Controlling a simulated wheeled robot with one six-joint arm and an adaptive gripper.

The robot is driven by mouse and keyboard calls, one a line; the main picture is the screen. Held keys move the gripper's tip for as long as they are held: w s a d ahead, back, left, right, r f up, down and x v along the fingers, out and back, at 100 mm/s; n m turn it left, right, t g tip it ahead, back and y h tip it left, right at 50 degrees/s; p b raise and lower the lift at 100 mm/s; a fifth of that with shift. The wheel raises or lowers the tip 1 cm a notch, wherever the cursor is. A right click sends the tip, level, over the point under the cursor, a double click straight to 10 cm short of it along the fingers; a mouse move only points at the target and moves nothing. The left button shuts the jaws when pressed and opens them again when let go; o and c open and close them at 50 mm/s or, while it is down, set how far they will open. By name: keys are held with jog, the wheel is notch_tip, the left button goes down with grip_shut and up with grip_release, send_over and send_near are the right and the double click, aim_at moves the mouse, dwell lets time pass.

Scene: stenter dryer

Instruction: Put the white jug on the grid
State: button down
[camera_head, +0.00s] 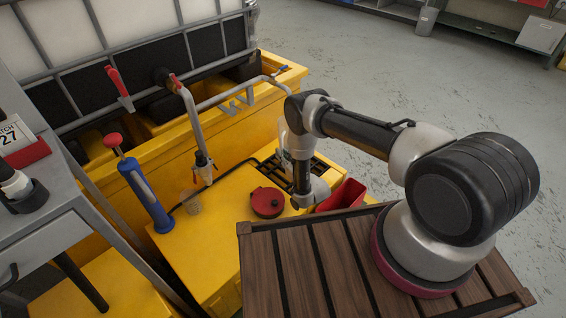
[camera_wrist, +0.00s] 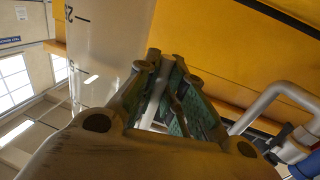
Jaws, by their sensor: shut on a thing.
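The white jug (camera_wrist: 112,40) fills the upper left of the wrist view, with dark scale marks on its side. My gripper (camera_wrist: 172,75) is shut on a pale, narrow part beside the jug body, which looks like its handle. In the head view a pale part of the jug (camera_head: 297,142) shows beside my arm; the arm hides much of it and the gripper. I cannot tell whether the jug touches the grid.
A round red lidded can (camera_head: 267,202) and a red open bin (camera_head: 343,195) stand close to my wrist. A blue pump (camera_head: 146,194), a clear cup (camera_head: 191,203) and a tap pipe (camera_head: 196,135) are to the left. A caged tank (camera_head: 130,45) stands behind.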

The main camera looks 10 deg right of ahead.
jog(key=shift+f, duration=2.1)
jog(key=shift+f, duration=0.15)
jog(key=c, duration=1.5)
grip_release()
jog(key=shift+r, duration=0.2)
jog(key=v, duration=1.2)
